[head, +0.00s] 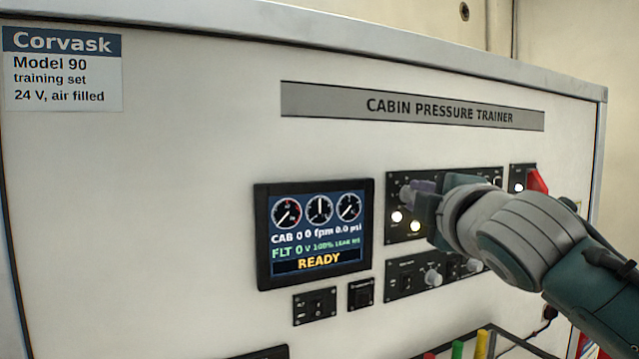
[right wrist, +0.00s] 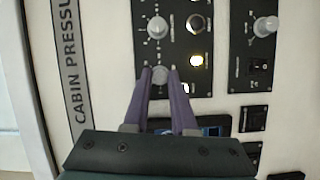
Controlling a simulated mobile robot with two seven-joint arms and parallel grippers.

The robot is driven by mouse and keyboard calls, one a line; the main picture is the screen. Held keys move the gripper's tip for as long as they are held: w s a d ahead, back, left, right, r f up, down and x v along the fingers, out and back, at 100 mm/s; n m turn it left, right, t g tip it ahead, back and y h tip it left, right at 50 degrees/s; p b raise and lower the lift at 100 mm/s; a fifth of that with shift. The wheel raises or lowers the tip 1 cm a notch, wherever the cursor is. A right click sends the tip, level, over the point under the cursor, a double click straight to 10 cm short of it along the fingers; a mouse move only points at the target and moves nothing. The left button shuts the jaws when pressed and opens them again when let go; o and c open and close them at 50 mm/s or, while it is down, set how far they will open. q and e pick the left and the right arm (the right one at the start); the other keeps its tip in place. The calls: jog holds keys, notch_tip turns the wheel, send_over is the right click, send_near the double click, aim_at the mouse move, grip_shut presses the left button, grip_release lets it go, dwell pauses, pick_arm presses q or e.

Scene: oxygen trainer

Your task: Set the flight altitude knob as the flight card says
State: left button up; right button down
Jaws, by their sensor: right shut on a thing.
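My right gripper (head: 410,194) is at the left end of the upper black control panel (head: 447,180). In the right wrist view its two purple fingers (right wrist: 159,72) are shut on a round grey knob (right wrist: 159,77), one finger on each side. The knob's scale and label are too small or covered to read. The trainer's display (head: 316,232) reads FLT 0, CAB 0, 0 fpm, 0.0 psi and READY. No flight card can be made out in either view. My left gripper is out of view.
Another knob (right wrist: 157,27) sits beside the held one on the same panel. A lower panel (head: 405,279) carries more knobs. A red switch cover (head: 537,182) is at the right.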

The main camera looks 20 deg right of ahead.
jog(key=shift+r+m, duration=0.1)
jog(key=shift+m, duration=0.3)
jog(key=c, duration=0.7)
grip_release()
jog(key=shift+c, duration=0.2)
jog(key=shift+s, duration=0.1)
jog(key=b+v, duration=0.4)
jog(key=v, duration=0.5)
jog(key=shift+s, duration=0.4)
jog(key=shift+a, duration=0.15)
